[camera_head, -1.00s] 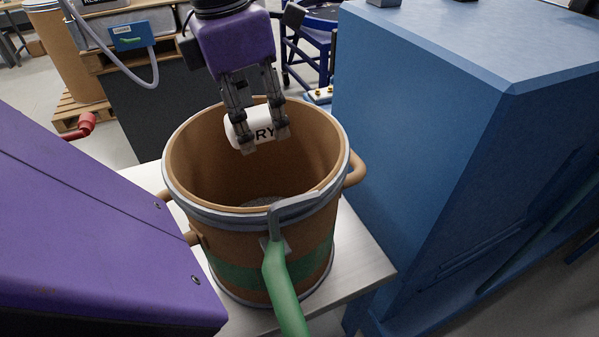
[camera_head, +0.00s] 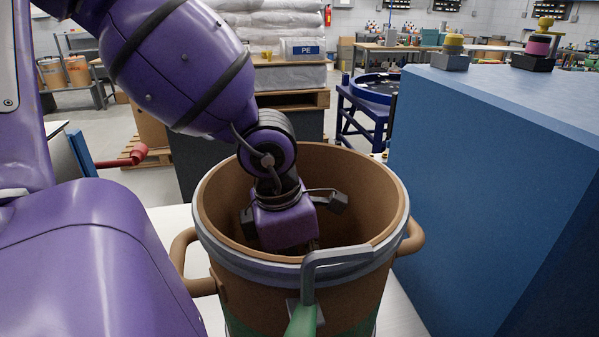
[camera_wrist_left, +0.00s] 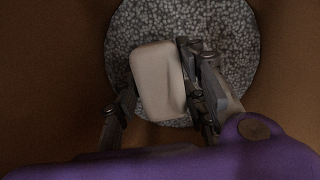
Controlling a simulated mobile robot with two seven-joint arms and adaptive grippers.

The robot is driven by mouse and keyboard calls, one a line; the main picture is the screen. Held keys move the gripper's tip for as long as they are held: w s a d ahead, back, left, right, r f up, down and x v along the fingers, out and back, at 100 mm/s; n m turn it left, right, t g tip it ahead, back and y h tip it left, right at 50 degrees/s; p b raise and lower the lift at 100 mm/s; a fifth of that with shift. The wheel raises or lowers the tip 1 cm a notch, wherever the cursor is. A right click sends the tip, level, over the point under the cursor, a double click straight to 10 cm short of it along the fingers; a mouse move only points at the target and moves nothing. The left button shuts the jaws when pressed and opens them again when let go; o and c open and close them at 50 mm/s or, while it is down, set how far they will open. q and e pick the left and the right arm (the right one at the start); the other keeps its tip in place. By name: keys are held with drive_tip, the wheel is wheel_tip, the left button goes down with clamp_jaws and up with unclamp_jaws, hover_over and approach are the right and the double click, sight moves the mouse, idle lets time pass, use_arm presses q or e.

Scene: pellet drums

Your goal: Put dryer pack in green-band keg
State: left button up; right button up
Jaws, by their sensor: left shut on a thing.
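The brown keg (camera_head: 228,279) with a green band (camera_head: 362,327) stands open on a white surface. My left gripper (camera_wrist_left: 160,88) reaches down inside it, and its purple wrist (camera_head: 285,222) is below the rim in the head view. The front wall hides the fingers there. In the left wrist view the fingers are shut on the white dryer pack (camera_wrist_left: 156,82), over grey speckled pellets (camera_wrist_left: 225,28) at the bottom. I cannot tell whether the pack touches the pellets. My right gripper is not in view.
A tall blue cabinet (camera_head: 470,190) stands close on the right. A red handle (camera_head: 122,160) is at the left. Stacked white bags (camera_head: 275,40) stand behind.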

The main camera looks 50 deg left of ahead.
use_arm(q)
wheel_tip(320, 180, down, 4)
drive_tip(key=shift+f+b, duration=0.25)
drive_tip(key=shift+b, duration=0.7)
drive_tip(key=shift+r, duration=0.1)
drive_tip(key=o, duration=1.2)
drive_tip(key=r+p, duration=0.1)
drive_tip(key=r, duration=0.2)
drive_tip(key=s+r+p, duration=0.1)
drive_tip(key=r+p, duration=0.1)
drive_tip(key=r, duration=0.2)
drive_tip(key=r+p, duration=0.2)
drive_tip(key=r, duration=0.1)
drive_tip(key=shift+s+a+r, duration=0.2)
drive_tip(key=shift+a+r, duration=0.15)
drive_tip(key=shift+r, duration=0.05)
drive_tip(key=shift+s+r, duration=0.15)
drive_tip(key=shift+r, duration=0.35)
